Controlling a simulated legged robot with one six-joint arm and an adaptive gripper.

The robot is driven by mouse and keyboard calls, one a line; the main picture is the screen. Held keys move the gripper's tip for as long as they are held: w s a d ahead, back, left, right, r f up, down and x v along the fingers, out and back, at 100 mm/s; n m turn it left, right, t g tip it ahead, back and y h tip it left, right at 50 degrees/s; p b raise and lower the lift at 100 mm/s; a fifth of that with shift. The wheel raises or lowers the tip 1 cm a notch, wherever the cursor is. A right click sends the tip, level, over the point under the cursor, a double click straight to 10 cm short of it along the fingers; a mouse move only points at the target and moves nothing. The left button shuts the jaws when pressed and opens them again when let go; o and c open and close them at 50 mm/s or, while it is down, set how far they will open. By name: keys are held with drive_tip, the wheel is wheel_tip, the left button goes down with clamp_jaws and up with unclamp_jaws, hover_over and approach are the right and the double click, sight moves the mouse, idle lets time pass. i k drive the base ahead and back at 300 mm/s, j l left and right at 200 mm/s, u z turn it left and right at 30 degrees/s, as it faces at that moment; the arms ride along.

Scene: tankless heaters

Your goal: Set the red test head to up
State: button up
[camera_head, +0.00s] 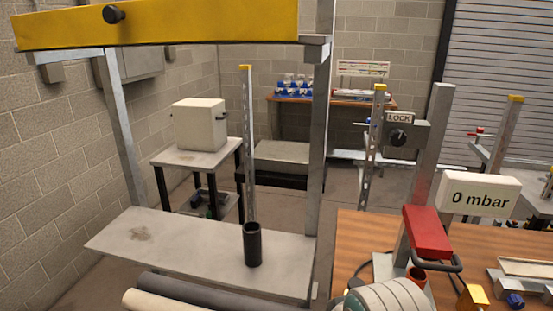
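The red test head (428,232) is a red block beside a grey upright post (428,150) above the wooden bench at the right. A dark loop-shaped handle (446,265) sits at its lower front edge. A short red tube (417,275) stands just below the head, and a gap shows between them. From this angle I cannot tell which setting the head is in. My gripper is not recognisable in this view.
A "0 mbar" display (480,195) stands right of the head. A "LOCK" plate with a knob (398,137) is behind it. A ribbed cylinder (390,297) fills the bench's near edge. A black tube (252,244) stands on the grey table (190,250), under a yellow beam (160,24).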

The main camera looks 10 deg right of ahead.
sight(429, 240)
drive_tip(key=k+l+z, duration=0.15)
drive_tip(key=z, duration=0.25)
drive_tip(key=k+l+z, duration=0.15)
drive_tip(key=z, duration=0.3)
